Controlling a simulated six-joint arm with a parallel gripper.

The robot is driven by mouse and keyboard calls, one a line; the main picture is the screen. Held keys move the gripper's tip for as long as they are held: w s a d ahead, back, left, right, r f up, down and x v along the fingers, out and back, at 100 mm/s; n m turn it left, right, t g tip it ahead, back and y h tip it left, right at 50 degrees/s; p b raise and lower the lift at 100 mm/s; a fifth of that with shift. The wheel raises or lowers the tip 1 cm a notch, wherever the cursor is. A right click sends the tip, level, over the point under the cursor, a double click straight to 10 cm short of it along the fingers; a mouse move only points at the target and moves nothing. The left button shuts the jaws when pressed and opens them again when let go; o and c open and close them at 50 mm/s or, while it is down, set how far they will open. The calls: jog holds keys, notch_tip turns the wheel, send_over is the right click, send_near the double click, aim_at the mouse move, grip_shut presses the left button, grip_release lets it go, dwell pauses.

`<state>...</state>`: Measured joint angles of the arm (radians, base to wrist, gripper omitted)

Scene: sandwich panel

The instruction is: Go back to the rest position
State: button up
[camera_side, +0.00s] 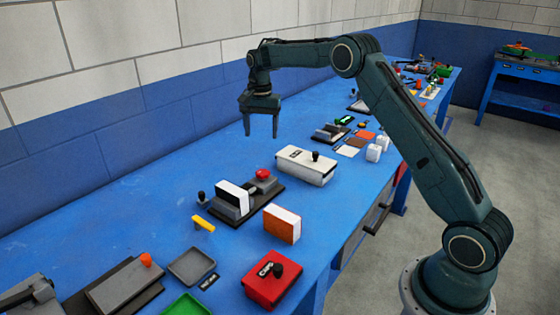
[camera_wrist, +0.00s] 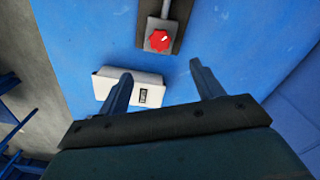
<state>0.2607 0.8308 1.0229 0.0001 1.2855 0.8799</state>
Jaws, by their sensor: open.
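My gripper (camera_side: 261,125) hangs in the air above the blue workbench (camera_side: 130,205), pointing down. Its two fingers are apart with nothing between them. In the wrist view, the open fingers (camera_wrist: 160,88) also show empty. A long white box with a dark knob (camera_side: 305,166) lies on the bench below and to the right of my gripper. It also shows in the wrist view behind the left finger, which hides part of it (camera_wrist: 149,93).
A fixture with a red knob (camera_side: 263,174) holds an upright white and dark panel (camera_side: 231,197). An orange and white block (camera_side: 282,224), a red box (camera_side: 271,279), a grey tray (camera_side: 193,267) and a green tray (camera_side: 187,305) stand nearer. Small parts lie farther along. The bench's wall side is clear.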

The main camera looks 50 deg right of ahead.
jog(key=s+a+r+n+t, duration=0.1)
jog(key=s+a+r+n, duration=0.3)
jog(key=s+r, duration=0.45)
jog(key=s+a+r+n+t, duration=0.2)
jog(key=s+a+r, duration=0.4)
jog(key=s+r, duration=0.25)
jog(key=s+a+f+n+t, duration=0.1)
jog(key=s+n, duration=0.1)
jog(key=s, duration=0.5)
jog(key=s+a+f+n, duration=0.2)
jog(key=s, duration=0.6)
jog(key=s+a+f+n+t, duration=0.1)
jog(key=s+a+f+n, duration=0.1)
jog(key=s, duration=0.6)
jog(key=shift+a+n+t, duration=0.25)
jog(key=shift+n+t, duration=0.05)
jog(key=shift+n, duration=0.2)
jog(key=shift+f, duration=0.1)
